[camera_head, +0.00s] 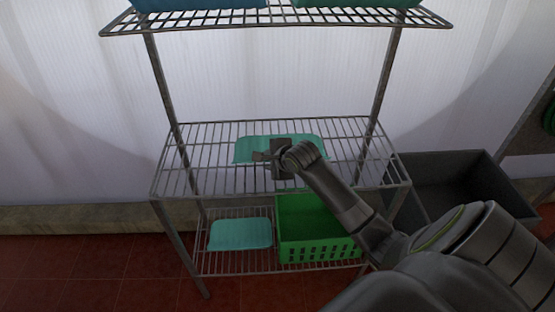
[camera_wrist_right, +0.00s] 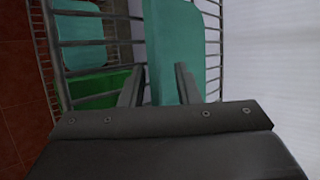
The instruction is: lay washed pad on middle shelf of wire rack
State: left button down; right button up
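A teal pad (camera_head: 305,148) lies flat on the middle shelf (camera_head: 195,155) of the wire rack, near the shelf's centre. My right gripper (camera_head: 262,156) is at the front left part of this pad, above or at its surface. In the right wrist view the two fingers (camera_wrist_right: 160,88) stand apart, with the pad (camera_wrist_right: 175,40) showing between and beyond them. The right finger overlaps the pad, while the left finger is beside its edge. I cannot tell whether the fingers touch it. My left gripper is not in view.
The bottom shelf holds another teal pad (camera_head: 240,234) and a green crate (camera_head: 318,247). The top shelf (camera_head: 340,18) carries a blue thing (camera_head: 200,4) and a green thing (camera_head: 355,3). A dark grey bin (camera_head: 450,190) stands right of the rack. The middle shelf's left end is bare.

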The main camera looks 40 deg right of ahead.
jog(key=v, duration=1.1)
jog(key=shift+s+r, duration=0.2)
jog(key=shift+s, duration=0.1)
jog(key=s+a+f+n+g+h, duration=0.15)
jog(key=s+f+n, duration=0.25)
jog(key=s+n, duration=0.4)
jog(key=s+a+f+n+g, duration=0.25)
jog(key=s+f+n, duration=0.35)
jog(key=s, duration=0.4)
jog(key=s+a+f+n+g, duration=0.2)
jog(key=s+f+n, duration=0.1)
jog(key=s+n, duration=0.55)
notch_tip(320, 180, down, 26)
jog(key=s+d+g, duration=0.1)
jog(key=d, duration=0.1)
jog(key=s+a+f+g, duration=0.1)
jog(key=s+f, duration=1.3)
jog(key=shift+s+a+m+g+y, duration=0.15)
jog(key=shift+s+m+g+y, duration=0.15)
jog(key=shift+s+m+y, duration=0.05)
